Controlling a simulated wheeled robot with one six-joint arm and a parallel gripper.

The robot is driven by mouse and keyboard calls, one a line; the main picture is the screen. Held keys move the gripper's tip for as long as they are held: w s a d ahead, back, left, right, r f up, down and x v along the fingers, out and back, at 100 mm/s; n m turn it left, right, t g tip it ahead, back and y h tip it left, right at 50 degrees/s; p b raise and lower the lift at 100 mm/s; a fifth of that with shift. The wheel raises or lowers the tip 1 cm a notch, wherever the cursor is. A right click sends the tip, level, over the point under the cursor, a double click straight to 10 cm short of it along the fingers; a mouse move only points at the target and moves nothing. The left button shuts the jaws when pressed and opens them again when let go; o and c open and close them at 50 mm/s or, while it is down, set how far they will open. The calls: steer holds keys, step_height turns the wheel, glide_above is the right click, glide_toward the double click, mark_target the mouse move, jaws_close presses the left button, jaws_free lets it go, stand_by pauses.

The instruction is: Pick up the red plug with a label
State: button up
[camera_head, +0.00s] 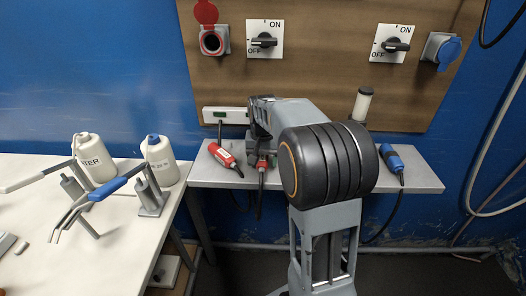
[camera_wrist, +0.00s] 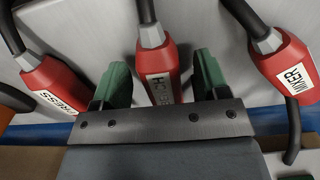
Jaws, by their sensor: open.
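Three red plugs with white labels and black cables lie side by side in the wrist view. The middle red plug (camera_wrist: 159,72) is between the two green fingers of my open gripper (camera_wrist: 162,75), with a gap on each side; its label is partly legible as "HC". The left red plug (camera_wrist: 55,88) has a label ending in "RESS", outside the left finger. The right red plug (camera_wrist: 284,66) is labelled "MIXER", outside the right finger. In the head view one red plug (camera_head: 221,155) lies on the grey shelf (camera_head: 415,179), and another (camera_head: 262,170) shows below my arm, which hides most of my gripper.
A blue plug (camera_head: 391,161) lies at the shelf's right. On the board above are a red socket (camera_head: 211,42), a blue socket (camera_head: 442,50) and two ON/OFF switches (camera_head: 264,39). White bottles (camera_head: 160,160) and clamp stands stand on the white table (camera_head: 150,232) at left.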

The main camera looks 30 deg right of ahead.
steer(key=shift+f, duration=0.35)
steer(key=c, duration=1.1)
